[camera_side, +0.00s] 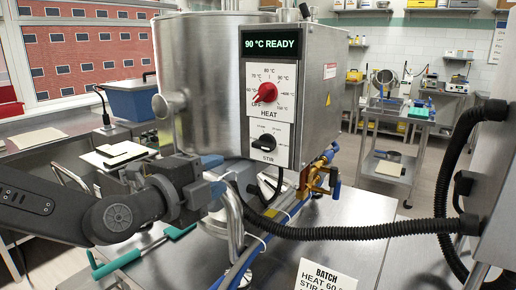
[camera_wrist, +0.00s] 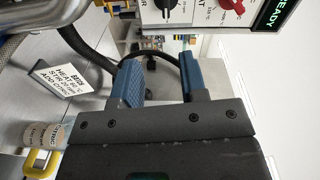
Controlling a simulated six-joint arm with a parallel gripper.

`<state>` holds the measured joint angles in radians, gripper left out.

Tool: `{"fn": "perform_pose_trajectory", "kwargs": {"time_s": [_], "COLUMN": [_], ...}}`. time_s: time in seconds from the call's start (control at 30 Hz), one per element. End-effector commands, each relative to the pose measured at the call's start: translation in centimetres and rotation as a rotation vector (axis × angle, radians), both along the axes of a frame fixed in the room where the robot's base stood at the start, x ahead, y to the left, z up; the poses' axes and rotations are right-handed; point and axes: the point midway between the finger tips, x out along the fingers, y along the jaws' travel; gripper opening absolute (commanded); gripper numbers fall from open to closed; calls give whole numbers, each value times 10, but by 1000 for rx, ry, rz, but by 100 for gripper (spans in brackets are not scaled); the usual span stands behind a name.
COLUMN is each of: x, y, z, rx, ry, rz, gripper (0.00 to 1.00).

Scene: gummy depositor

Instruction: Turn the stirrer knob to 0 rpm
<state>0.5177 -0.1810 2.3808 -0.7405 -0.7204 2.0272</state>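The stirrer knob (camera_side: 265,141) is a black dial above the word STIR, low on the front of the steel control box. Its scale is too small to read surely. In the wrist view the black stirrer knob (camera_wrist: 166,8) is at the top edge, partly cut off. My gripper (camera_side: 216,176) is left of and below the knob in the side view, apart from it. In the wrist view my gripper (camera_wrist: 159,76) has its two blue fingers spread with nothing between them.
A red HEAT knob (camera_side: 265,92) sits above the stirrer knob, under a display (camera_side: 271,44) reading 90 °C READY. Brass valves (camera_side: 318,178) are below the box. A black hose (camera_side: 370,233) crosses in front. A batch card (camera_side: 325,277) stands on the steel table.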

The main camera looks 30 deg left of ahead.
Motion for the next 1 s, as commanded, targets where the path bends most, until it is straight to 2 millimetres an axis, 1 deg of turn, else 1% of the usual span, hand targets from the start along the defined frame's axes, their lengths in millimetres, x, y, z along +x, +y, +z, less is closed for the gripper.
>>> {"fn": "perform_pose_trajectory", "kwargs": {"time_s": [0.03,0.13,0.27,0.33,0.47,0.7,0.8,0.9,1.0], "x": [1,3,11,19,43,92,110,124,134], "y": [-2,-1,0,0,1,1,0,0,0], "z": [0,1,2,2,2,1,2,2,2], "rx": [44,104,123,123,122,121,121,121,121], "ry": [-18,-43,-53,-52,-51,-50,-51,-51,-51], "rz": [17,45,57,58,58,56,54,55,53], "gripper": [39,39,39,39,39,39,39,39,39]}}
